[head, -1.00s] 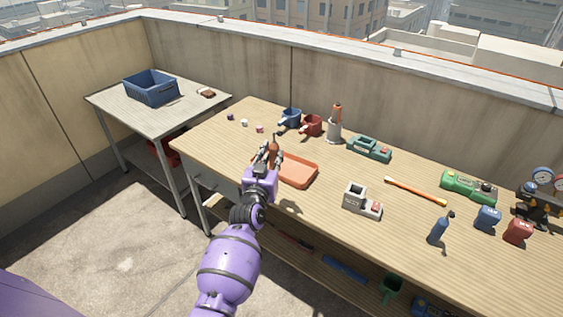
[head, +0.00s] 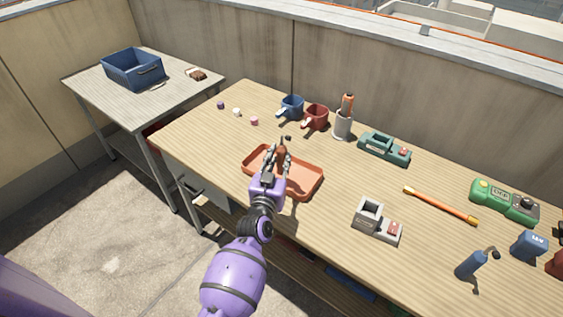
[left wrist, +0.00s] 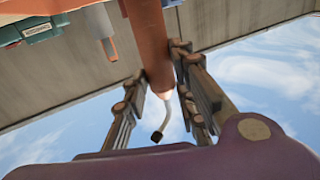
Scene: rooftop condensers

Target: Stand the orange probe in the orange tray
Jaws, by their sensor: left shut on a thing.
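The orange probe (head: 282,149) is held by my left gripper (head: 281,164), whose fingers are shut on it. The probe looks roughly upright, with a dark cable end at its top. In the left wrist view the probe (left wrist: 148,42) runs between the fingers (left wrist: 158,98), and its thin cable (left wrist: 166,117) ends in a black tip. The orange tray (head: 306,184) lies on the wooden bench, and my gripper and the probe are over it in the head view. The probe's lower end is hidden by my gripper, so I cannot tell whether it touches the tray. My right gripper is not in view.
Behind the tray stand a blue mug (head: 291,106), a red mug (head: 315,116) and a grey holder (head: 342,126) with an orange-handled tool (head: 347,104). A grey block (head: 376,222) and green device (head: 384,148) are to the right. A blue crate (head: 132,69) sits on the side table.

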